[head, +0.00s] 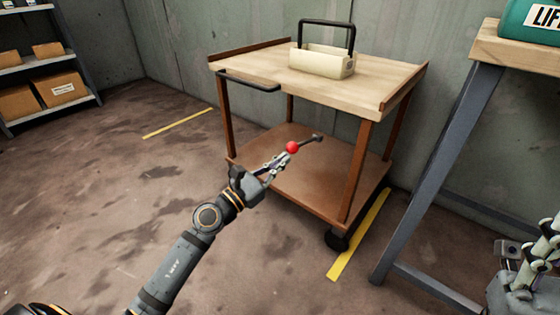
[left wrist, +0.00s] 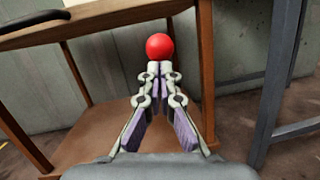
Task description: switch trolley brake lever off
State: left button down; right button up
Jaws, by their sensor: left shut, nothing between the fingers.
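The trolley (head: 282,185) has a wooden top, brown posts and a lower shelf. Its brake lever is a dark rod (head: 310,139) with a red ball knob (head: 292,147), seen in front of the trolley's open side. My left gripper (head: 284,158) is shut and empty, its fingertips right at the knob. In the left wrist view the red knob (left wrist: 159,46) sits just beyond the closed fingertips (left wrist: 160,68); I cannot tell whether they touch. The rod is hidden behind the knob there. My right gripper (head: 540,262) is partly in view at the lower right edge, its fingers cut off.
A cream tool caddy (head: 320,61) with a black handle stands on the trolley top. Shelving with boxes (head: 62,88) is at the far left. The floor left of the trolley is clear.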

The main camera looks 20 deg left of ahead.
pick_arm(q)
jog(key=shift+r+p, duration=0.3)
jog(key=shift+p, duration=0.45)
jog(key=shift+r+g+p, duration=0.25)
jog(key=shift+g+p, duration=0.15)
jog(key=shift+p, duration=0.65)
